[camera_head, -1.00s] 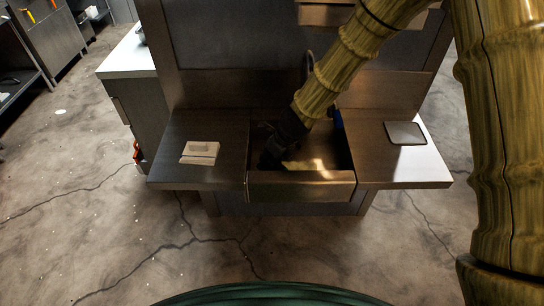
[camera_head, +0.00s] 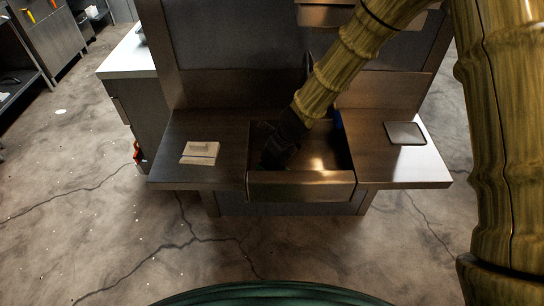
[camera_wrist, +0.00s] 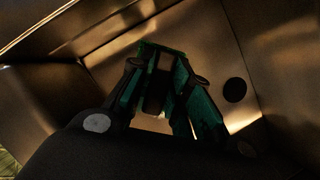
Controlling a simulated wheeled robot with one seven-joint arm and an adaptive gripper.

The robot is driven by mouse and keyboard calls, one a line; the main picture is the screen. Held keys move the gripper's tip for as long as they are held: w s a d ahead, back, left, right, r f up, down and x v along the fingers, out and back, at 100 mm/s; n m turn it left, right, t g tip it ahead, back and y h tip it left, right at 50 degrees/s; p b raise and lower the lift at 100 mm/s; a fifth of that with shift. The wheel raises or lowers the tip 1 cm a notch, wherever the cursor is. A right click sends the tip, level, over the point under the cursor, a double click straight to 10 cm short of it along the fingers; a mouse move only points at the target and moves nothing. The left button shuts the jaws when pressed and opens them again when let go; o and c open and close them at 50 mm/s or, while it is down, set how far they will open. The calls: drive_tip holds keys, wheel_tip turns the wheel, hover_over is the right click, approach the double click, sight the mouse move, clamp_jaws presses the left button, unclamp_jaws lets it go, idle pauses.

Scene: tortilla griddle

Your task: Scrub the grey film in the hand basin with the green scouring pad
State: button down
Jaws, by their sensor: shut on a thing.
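The hand basin (camera_head: 310,187) is a steel trough set between two side shelves; it also fills the wrist view (camera_wrist: 205,40). My gripper (camera_head: 270,160) reaches down into its left part. In the wrist view my gripper (camera_wrist: 160,75) is shut on the green scouring pad (camera_wrist: 162,48), whose green edge shows at the fingertips. The fingers hide most of the pad, and I cannot tell whether it touches the basin floor. I make out no clear grey film in the basin; the bright patches there could be light on the steel.
A pale box-like item (camera_head: 200,153) lies on the left shelf. A grey square plate (camera_head: 405,133) lies on the right shelf. A round dark drain hole (camera_wrist: 234,90) shows in the basin. The basin's walls enclose my gripper closely.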

drive_tip(key=shift+d, duration=0.1)
drive_tip(key=shift+s+d+f, duration=0.1)
drive_tip(key=shift+d, duration=1.15)
drive_tip(key=shift+d+f, duration=0.1)
drive_tip(key=shift+d, duration=1.1)
drive_tip(key=shift+a, duration=0.15)
drive_tip(key=c, duration=1.6)
unclamp_jaws()
drive_tip(key=shift+r+p, duration=0.45)
drive_tip(key=shift+p, duration=0.3)
